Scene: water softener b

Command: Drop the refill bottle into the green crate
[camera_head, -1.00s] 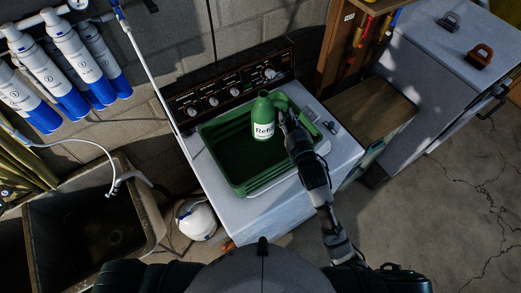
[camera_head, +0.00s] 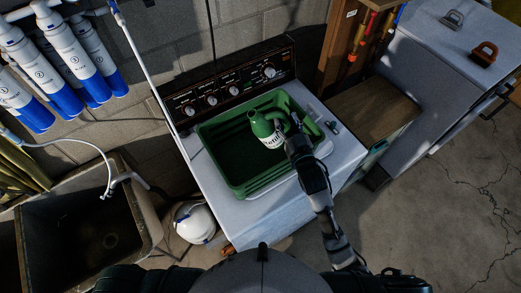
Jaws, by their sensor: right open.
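The green refill bottle (camera_head: 265,124) with a white label shows in the head view, at the right part of the green crate (camera_head: 235,180). It is tilted, its neck leaning up and to the left. My right gripper (camera_head: 295,125) is open at the bottle's right side, close to its handle; I cannot tell whether they touch. The bottle's lower right part is partly hidden by the gripper. The crate stands on top of the white washing machine, and its visible floor is empty. My left gripper is not in view.
The washer's control panel (camera_head: 228,90) rises behind the crate. A utility sink (camera_head: 90,225) stands at the left, with a white rounded container (camera_head: 194,222) beside it. A wooden-topped cabinet (camera_head: 372,108) is at the right. White-and-blue filters (camera_head: 62,60) hang at upper left.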

